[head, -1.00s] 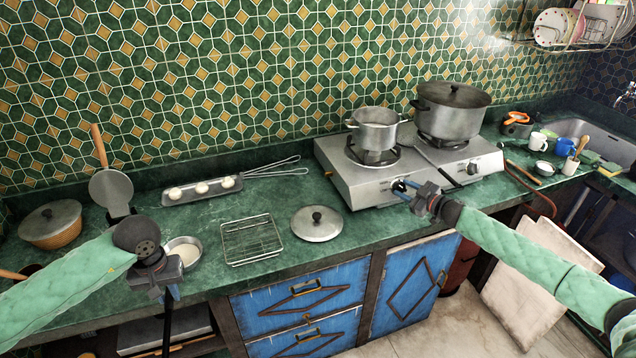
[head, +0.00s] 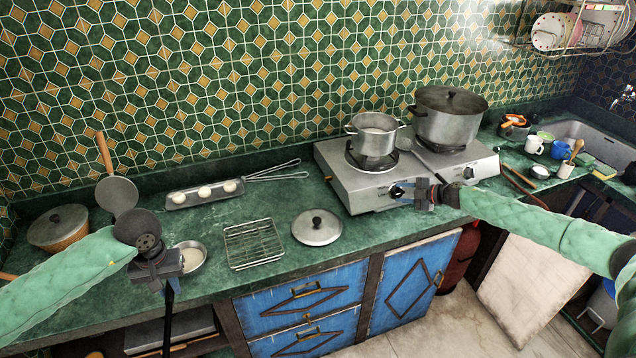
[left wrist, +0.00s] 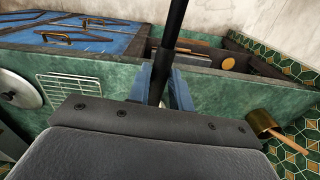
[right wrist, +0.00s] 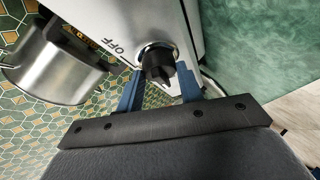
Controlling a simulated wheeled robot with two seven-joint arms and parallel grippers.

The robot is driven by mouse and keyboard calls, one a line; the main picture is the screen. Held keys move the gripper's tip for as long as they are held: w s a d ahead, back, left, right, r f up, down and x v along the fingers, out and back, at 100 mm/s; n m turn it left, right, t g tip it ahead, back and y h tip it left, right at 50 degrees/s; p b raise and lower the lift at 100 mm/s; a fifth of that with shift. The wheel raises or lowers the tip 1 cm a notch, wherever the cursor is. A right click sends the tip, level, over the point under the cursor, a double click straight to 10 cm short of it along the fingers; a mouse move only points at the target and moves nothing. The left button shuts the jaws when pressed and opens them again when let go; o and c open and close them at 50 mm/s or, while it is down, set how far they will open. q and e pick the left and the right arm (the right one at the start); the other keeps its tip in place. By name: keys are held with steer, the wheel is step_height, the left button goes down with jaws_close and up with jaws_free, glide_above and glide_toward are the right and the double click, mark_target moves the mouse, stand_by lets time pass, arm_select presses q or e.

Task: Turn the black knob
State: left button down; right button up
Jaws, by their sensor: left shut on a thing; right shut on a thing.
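The black knob (head: 396,191) is on the front of the silver gas hotplate (head: 345,187), on its left side. My right gripper (head: 405,192) is shut on it, with the blue fingers on either side. In the right wrist view the knob (right wrist: 158,64) sits between the fingers, and the word OFF is printed beside it. A second dark knob (head: 469,172) shows farther right, next to my right wrist. My left gripper (left wrist: 165,85) is shut on a black rod (left wrist: 172,45), in front of the counter's left part; the rod hangs down in the head view.
A small pot (head: 373,137) and a large lidded pot (head: 449,118) stand on the hotplate. A loose lid (head: 316,227), a wire rack (head: 252,243) and an egg tray (head: 203,194) lie on the green counter. Blue cabinets (head: 304,297) are below.

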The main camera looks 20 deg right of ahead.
arm_select(q)
steer(key=shift+r, duration=0.25)
arm_select(e)
steer(key=shift+a, duration=0.1)
steer(key=o, duration=1)
arm_select(q)
steer(key=shift+f, duration=0.1)
step_height(320, 180, down, 4)
steer(key=b, duration=0.4)
steer(key=shift+f, duration=0.2)
steer(key=shift+f+b, duration=0.15)
steer(key=shift+b, duration=0.2)
arm_select(e)
steer(key=shift+v, duration=5.95)
steer(key=shift+w+r, duration=0.15)
arm_select(q)
steer(key=shift+f, duration=0.1)
